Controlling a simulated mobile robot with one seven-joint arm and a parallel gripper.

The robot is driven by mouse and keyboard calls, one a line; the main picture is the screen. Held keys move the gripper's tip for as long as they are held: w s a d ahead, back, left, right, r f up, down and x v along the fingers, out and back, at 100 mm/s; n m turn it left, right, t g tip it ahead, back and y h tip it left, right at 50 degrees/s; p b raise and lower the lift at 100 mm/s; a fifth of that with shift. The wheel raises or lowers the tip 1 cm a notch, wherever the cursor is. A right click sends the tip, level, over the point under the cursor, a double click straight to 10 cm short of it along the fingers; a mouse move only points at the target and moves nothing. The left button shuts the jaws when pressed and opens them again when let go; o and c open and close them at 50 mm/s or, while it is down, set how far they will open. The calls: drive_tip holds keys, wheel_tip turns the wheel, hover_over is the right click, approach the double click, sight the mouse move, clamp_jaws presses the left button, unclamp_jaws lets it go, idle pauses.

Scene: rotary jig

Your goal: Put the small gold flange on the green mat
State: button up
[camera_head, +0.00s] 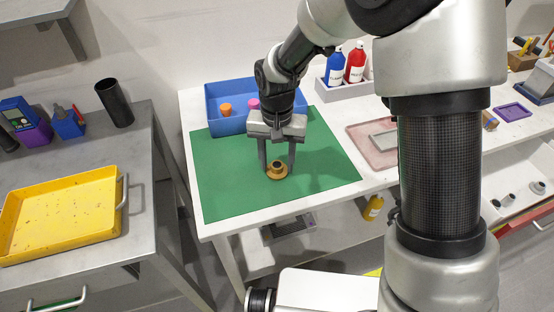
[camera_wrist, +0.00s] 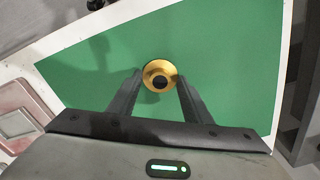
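The small gold flange (camera_head: 277,171) has a round base and a raised dark-centred hub. It looks to lie flat on the green mat (camera_head: 225,185), near the mat's middle. The wrist view shows the flange (camera_wrist: 160,67) from above, with green mat (camera_wrist: 235,60) all around it. My gripper (camera_head: 277,168) points down over the mat with its fingers spread, one on each side of the flange. In the wrist view the fingertips (camera_wrist: 158,80) are apart, close to the flange's near edge, with no clear grip on it.
A blue bin (camera_head: 222,118) with small orange and pink parts stands at the mat's back edge. Blue and red bottles (camera_head: 345,65) stand in a white holder behind. A pink tray (camera_head: 370,150) lies to the right. A yellow tray (camera_head: 60,215) is on the left bench.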

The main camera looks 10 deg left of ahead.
sight(277, 164)
wheel_tip(277, 164, up, 12)
drive_tip(key=p, duration=0.2)
drive_tip(key=s+d+r+t, duration=0.3)
drive_tip(key=s+d+r, duration=0.2)
drive_tip(key=d+r, duration=0.55)
drive_tip(key=s+d+r+t, duration=0.2)
drive_tip(key=s+d+r, duration=0.1)
drive_tip(key=s+d, duration=0.7)
drive_tip(key=shift+s+d+t, duration=0.25)
drive_tip(key=shift+s+t, duration=0.05)
drive_tip(key=shift+s, duration=0.45)
drive_tip(key=shift+f, duration=0.1)
drive_tip(key=shift+c, duration=1.8)
